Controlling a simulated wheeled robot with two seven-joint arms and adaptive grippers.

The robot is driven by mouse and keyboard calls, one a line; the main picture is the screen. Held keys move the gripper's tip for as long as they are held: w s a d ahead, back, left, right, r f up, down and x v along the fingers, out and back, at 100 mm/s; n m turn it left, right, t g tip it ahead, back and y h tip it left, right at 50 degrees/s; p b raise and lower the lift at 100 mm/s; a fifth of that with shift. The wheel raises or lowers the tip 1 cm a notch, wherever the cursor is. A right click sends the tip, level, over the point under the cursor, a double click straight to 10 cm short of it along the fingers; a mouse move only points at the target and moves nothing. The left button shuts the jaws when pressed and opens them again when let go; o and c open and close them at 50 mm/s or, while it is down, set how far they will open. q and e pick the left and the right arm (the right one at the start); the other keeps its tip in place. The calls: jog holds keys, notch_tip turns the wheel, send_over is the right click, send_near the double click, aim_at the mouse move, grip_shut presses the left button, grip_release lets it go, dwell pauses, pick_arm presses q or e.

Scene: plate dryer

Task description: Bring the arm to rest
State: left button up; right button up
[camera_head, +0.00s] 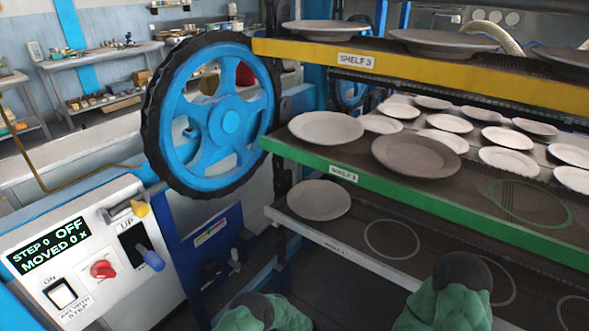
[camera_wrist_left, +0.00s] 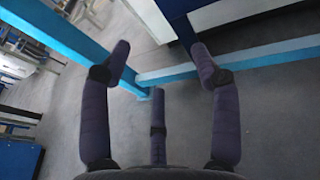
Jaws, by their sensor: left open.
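My left gripper (camera_wrist_left: 158,50) shows in the left wrist view with its three dark purple fingers spread wide apart. It is open and nothing is between the fingers. Bare grey floor and blue frame beams lie beyond it, and it appears to touch nothing. In the head view, two green-sleeved parts of my arms show at the bottom edge, in front of the rack. No gripper fingers can be seen there. My right gripper is out of view.
A plate rack stands at right, with a yellow shelf (camera_head: 430,68), a green-edged shelf (camera_head: 400,191) and a lower shelf (camera_head: 340,247) bearing plates. A blue handwheel (camera_head: 228,121) and a control panel (camera_head: 45,247) reading "OFF" stand left. Benches stand behind.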

pick_arm(q)
jog(key=s+f+n+g+h+p, duration=0.1)
jog(key=s+f+n+g+h, duration=0.25)
jog(key=s, duration=0.55)
jog(key=s+f+n+g+h+p, duration=0.15)
jog(key=s+f+g+h, duration=0.3)
jog(key=s, duration=0.45)
jog(key=s+d+r+n+g+h+p, duration=0.2)
jog(key=s+d+r+n+h, duration=0.5)
jog(key=s+d+n+h, duration=0.3)
jog(key=a+r+n+t+p, duration=0.2)
jog(key=r+n+t, duration=0.3)
jog(key=n, duration=0.5)
jog(key=shift+a+r, duration=0.55)
jog(key=shift+a, duration=0.1)
